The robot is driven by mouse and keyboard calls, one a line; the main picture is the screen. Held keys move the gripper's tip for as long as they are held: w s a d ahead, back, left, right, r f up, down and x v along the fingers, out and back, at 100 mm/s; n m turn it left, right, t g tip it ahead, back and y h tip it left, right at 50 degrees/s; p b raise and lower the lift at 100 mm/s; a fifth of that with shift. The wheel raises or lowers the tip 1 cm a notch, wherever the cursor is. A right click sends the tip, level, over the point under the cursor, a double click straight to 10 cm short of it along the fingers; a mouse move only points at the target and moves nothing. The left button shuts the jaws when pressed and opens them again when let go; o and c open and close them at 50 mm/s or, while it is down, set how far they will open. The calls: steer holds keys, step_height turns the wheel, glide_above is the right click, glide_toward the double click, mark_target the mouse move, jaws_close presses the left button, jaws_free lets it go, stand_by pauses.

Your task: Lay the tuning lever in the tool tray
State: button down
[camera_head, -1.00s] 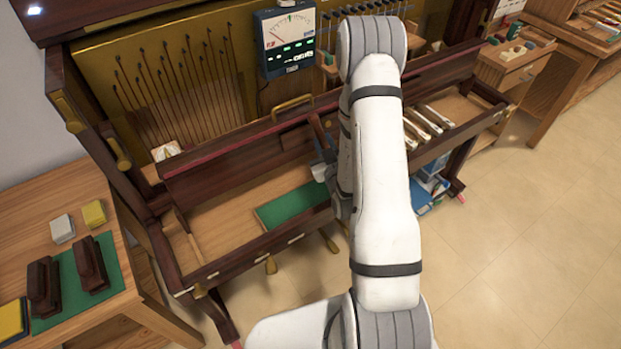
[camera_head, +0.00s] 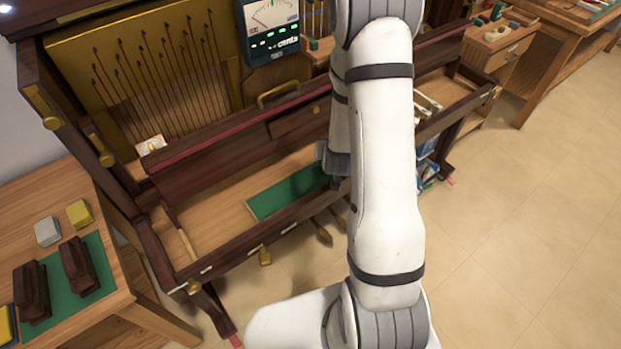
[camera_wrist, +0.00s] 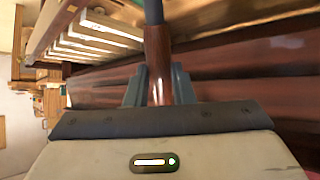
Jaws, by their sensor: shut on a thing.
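In the wrist view my gripper (camera_wrist: 157,82) is shut on the tuning lever (camera_wrist: 158,50), gripping its brown wooden handle between both fingers. Its blue-grey shaft runs out of the top of that view, so its far end is hidden. In the head view only part of my gripper (camera_head: 335,160) shows, to the left of my white arm, over the front of the open piano. The lever is hidden there. I cannot clearly identify the tool tray; an open-topped wooden unit with small items (camera_head: 497,35) stands at the back right.
A piano keybed (camera_head: 215,205) with a green felt strip (camera_head: 285,190) lies left of my arm. A tuner display (camera_head: 268,28) stands above it. A side table (camera_head: 45,190) at left holds dark brown blocks (camera_head: 78,265). The tiled floor (camera_head: 530,220) at right is clear.

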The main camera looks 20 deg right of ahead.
steer(key=s+f+m+g, duration=0.1)
steer(key=s+a+f+m+g+y+b, duration=0.1)
steer(key=s+m+g, duration=0.1)
steer(key=s+a+f+m+g+y+b, duration=0.1)
steer(key=m+g, duration=0.1)
steer(key=shift+s, duration=0.15)
steer(key=s+a+m+g+y+b, duration=0.1)
steer(key=s+a+m+y+b, duration=0.2)
steer(key=a+m, duration=0.45)
steer(key=shift+n, duration=0.85)
steer(key=shift+w+a+f+b, duration=0.45)
steer(key=shift+w+f, duration=0.15)
steer(key=shift+f, duration=0.25)
steer(key=shift+w+a+f+b, duration=0.3)
steer(key=shift+w+f+b, duration=0.25)
steer(key=shift+f, duration=0.25)
steer(key=shift+w+a+f+b, duration=0.4)
steer(key=shift+w+f, duration=0.25)
steer(key=shift+f, duration=0.2)
steer(key=b+x, duration=0.1)
steer(key=x, duration=0.1)
steer(key=shift+w+f+b, duration=0.1)
steer(key=shift+f+b, duration=0.15)
steer(key=shift+b, duration=0.15)
steer(key=shift+f+b, duration=0.65)
